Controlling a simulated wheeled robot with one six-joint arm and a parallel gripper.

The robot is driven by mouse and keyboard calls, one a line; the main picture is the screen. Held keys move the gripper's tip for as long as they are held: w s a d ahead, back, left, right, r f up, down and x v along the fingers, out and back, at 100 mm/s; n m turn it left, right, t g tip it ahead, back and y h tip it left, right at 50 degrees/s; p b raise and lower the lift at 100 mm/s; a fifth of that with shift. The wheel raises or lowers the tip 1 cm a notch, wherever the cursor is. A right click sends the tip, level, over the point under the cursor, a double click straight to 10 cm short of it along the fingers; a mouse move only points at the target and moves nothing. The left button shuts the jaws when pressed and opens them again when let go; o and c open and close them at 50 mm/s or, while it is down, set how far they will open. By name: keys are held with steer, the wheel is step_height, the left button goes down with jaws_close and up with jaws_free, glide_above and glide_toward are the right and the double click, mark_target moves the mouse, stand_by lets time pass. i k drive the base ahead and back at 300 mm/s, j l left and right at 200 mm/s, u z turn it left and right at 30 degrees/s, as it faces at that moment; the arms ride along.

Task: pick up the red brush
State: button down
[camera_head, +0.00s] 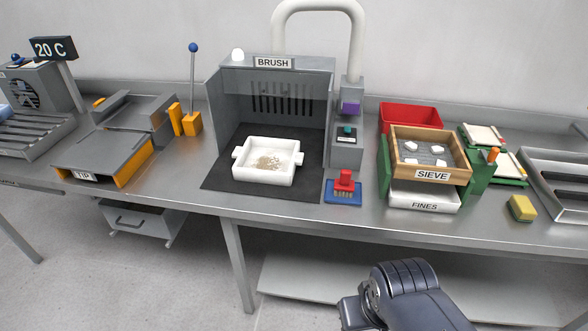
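The red brush (344,182) stands upright on a small blue pad (333,198) on the steel bench, its red handle on top and its pale bristles down. It is just right of the dark mat (222,184) in front of the BRUSH booth. Nothing hides it. A dark ribbed part of my arm shows at the bottom, below the bench's front edge and apart from the brush. My gripper's fingers are not in view.
A white tray (243,175) with brown crumbs sits on the mat inside the booth (222,95). To the right are the wooden sieve (400,157), the FINES tray (424,205) and a yellow sponge (521,208). The bench in front of the brush is clear.

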mark_target(344, 184)
steer(key=i+l, duration=0.25)
steer(key=i, duration=0.15)
steer(key=i+l+u, duration=0.15)
steer(key=i, duration=0.3)
steer(key=l, duration=0.1)
